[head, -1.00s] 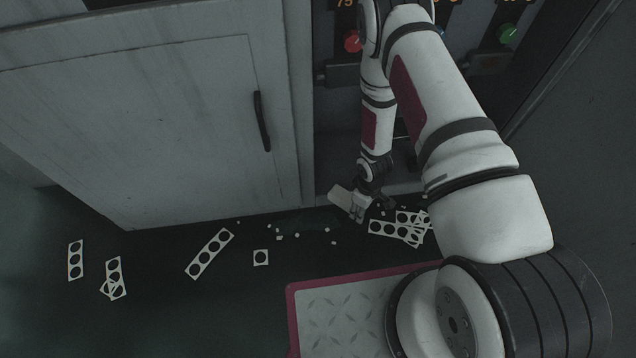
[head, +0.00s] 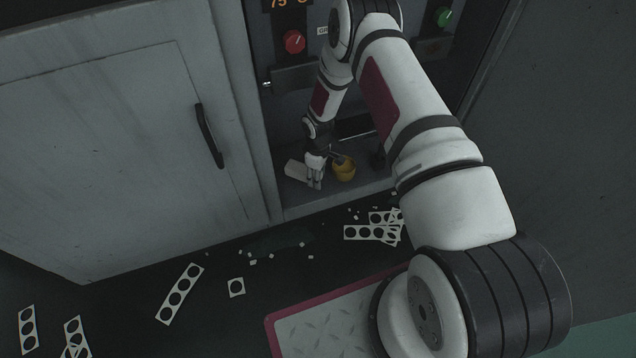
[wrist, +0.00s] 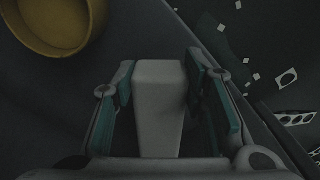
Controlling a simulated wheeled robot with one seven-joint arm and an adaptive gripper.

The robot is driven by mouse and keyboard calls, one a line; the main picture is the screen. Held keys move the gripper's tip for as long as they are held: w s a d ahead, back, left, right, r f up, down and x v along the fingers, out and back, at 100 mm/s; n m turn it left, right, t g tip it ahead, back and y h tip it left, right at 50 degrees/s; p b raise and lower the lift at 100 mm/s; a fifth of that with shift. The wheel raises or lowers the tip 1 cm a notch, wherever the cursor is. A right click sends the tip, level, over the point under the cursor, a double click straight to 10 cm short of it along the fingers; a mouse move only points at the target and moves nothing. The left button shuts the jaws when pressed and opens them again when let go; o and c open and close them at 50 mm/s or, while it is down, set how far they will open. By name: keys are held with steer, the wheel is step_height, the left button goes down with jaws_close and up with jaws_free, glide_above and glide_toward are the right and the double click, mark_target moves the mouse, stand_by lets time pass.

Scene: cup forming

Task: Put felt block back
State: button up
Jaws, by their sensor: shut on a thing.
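The felt block (wrist: 158,105) is a pale, long block between my gripper's teal-padded fingers in the wrist view. My gripper (head: 314,172) is shut on it. In the head view the felt block (head: 297,171) sticks out to the left of the fingers, over the grey ledge (head: 296,205) at the machine's foot. Whether the block touches the ledge cannot be told. A yellow round cup-like container (head: 344,169) stands on the ledge just right of my gripper. It also shows in the wrist view (wrist: 50,22) at upper left, apart from the block.
A grey cabinet door with a dark handle (head: 209,136) stands left of the ledge. A red knob (head: 294,42) and a green knob (head: 443,17) are on the panel above. Punched strips (head: 180,293) and scraps litter the dark floor.

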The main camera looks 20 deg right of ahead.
steer(key=shift+f+b, duration=0.85)
steer(key=shift+f, duration=0.95)
steer(key=shift+f, duration=0.1)
steer(key=o, duration=1.2)
steer(key=shift+c, duration=0.2)
step_height(320, 180, up, 11)
steer(key=p, duration=0.4)
steer(key=shift+w, duration=0.1)
steer(key=shift+r, duration=0.6)
